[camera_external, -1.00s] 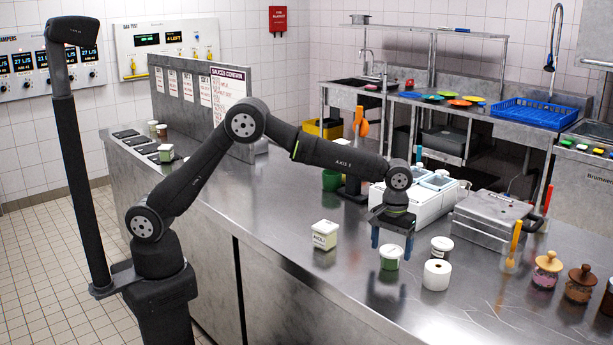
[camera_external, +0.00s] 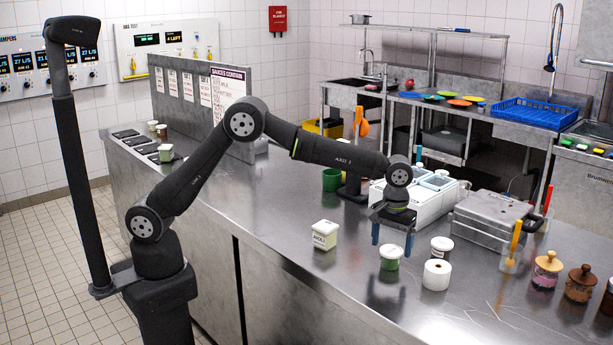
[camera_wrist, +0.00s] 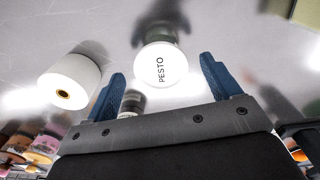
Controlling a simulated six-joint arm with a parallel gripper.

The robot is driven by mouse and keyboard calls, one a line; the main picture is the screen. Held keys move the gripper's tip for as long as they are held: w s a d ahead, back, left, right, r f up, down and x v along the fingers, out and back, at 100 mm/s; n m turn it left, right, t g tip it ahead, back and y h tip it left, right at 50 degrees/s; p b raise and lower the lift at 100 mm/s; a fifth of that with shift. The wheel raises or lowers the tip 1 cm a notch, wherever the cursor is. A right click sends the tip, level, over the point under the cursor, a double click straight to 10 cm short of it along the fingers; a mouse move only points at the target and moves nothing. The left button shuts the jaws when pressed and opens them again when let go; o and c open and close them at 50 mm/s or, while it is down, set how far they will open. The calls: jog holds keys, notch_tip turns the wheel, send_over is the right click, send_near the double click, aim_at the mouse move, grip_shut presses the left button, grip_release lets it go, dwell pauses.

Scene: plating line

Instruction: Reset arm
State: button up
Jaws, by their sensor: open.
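My gripper (camera_external: 393,236) hangs above the steel counter with its blue fingers spread and nothing between them. It also shows in the wrist view (camera_wrist: 160,85). Below it on the counter stands a small green tub with a white lid (camera_external: 390,257). In the wrist view the white lid (camera_wrist: 160,67) reads PESTO and lies ahead of the gap between the fingers. The tub appears apart from the fingers.
A white roll (camera_external: 437,274) and a dark-bodied, white-lidded jar (camera_external: 441,247) stand close to the right. A white-lidded tub (camera_external: 325,235) is to the left. Glass jars (camera_external: 547,269) stand farther right. A white container unit (camera_external: 415,195) is behind. The front counter is clear.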

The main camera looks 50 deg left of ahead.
notch_tip(320, 180, down, 3)
jog(key=shift+r, duration=0.2)
notch_tip(320, 180, up, 12)
jog(key=f, duration=0.1)
notch_tip(320, 180, down, 12)
jog(key=shift+r, duration=0.15)
jog(key=shift+w+r, duration=0.1)
jog(key=shift+r, duration=0.3)
notch_tip(320, 180, up, 4)
jog(key=shift+f, duration=0.25)
jog(key=s+d+r, duration=0.3)
jog(key=s+r, duration=0.4)
jog(key=s, duration=0.5)
jog(key=n, duration=0.2)
send_near(390, 250)
jog(key=a, duration=0.7)
jog(key=w+a+n, duration=0.3)
jog(key=w+a, duration=0.6)
jog(key=a, duration=0.3)
jog(key=w+a+n, duration=0.2)
jog(key=w+a, duration=0.2)
jog(key=a, duration=1)
jog(key=w+a+n, duration=0.2)
jog(key=w+a, duration=0.2)
jog(key=a, duration=1)
jog(key=shift+w+r, duration=0.2)
jog(key=shift+w, duration=0.2)
